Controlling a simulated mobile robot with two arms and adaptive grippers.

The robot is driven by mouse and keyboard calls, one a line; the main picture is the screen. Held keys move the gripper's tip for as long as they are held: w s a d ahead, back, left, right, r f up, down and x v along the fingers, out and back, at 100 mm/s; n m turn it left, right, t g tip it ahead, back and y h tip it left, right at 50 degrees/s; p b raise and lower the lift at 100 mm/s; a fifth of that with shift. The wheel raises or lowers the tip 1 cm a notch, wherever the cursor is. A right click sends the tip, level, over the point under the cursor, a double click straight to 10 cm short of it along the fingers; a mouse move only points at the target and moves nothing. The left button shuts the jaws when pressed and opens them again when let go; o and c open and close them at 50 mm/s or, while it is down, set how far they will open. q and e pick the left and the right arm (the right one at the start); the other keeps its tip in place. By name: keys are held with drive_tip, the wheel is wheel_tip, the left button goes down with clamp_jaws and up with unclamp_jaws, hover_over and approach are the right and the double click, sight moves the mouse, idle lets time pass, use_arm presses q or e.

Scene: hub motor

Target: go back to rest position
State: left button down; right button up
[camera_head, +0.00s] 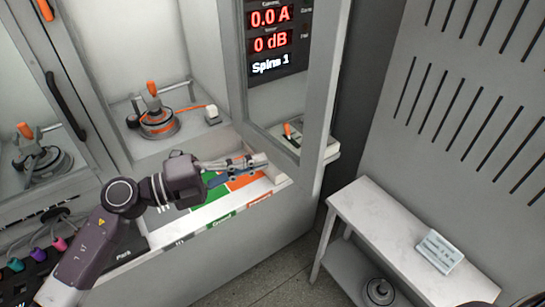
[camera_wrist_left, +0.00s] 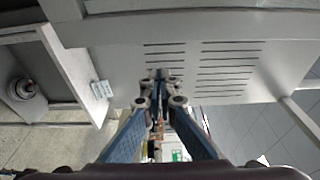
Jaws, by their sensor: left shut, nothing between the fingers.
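My left gripper (camera_head: 258,161) reaches in from the left over the front ledge of the test cabinet, pointing right. It is shut and empty. In the left wrist view its fingers (camera_wrist_left: 160,78) meet at the tips, with nothing between them. Behind it in the head view, a hub motor (camera_head: 160,123) with an orange-handled clamp sits in the open cabinet bay. My right gripper is not in view.
A display panel (camera_head: 272,40) reads 0.0 A, 0 dB and Spins 1. Green and orange areas (camera_head: 250,181) lie below my gripper. A white side table (camera_head: 385,222) holds a small card (camera_head: 439,252); another round motor part (camera_head: 380,290) is on its lower shelf.

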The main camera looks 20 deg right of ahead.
use_arm(q)
drive_tip(key=w+a+r+n+t+y, duration=0.3)
drive_tip(key=a+n+t, duration=0.3)
drive_tip(key=n+t, duration=0.25)
drive_tip(key=w+a+r+n+t+y, duration=0.2)
drive_tip(key=w+a+n+t+y, duration=0.1)
drive_tip(key=a+n+t, duration=0.6)
drive_tip(key=s+a+f+n+g+y, duration=0.3)
drive_tip(key=a+f+n+g+y, duration=0.1)
drive_tip(key=a+f+n+y, duration=0.95)
drive_tip(key=s+a+f+n+g+h, duration=0.1)
drive_tip(key=s+f+g, duration=0.5)
drive_tip(key=s+f, duration=0.6)
drive_tip(key=s+a+f+n+g+h, duration=0.1)
drive_tip(key=s+f+g, duration=0.6)
drive_tip(key=s, duration=0.8)
wheel_tip(320, 180, down, 28)
drive_tip(key=s, duration=0.2)
drive_tip(key=s+a+f+g, duration=0.1)
drive_tip(key=s+a+f, duration=0.1)
drive_tip(key=s+f, duration=1.2)
drive_tip(key=s, duration=0.3)
drive_tip(key=shift+a+f+m, duration=0.25)
drive_tip(key=shift+f+m, duration=0.05)
drive_tip(key=shift+f, duration=0.05)
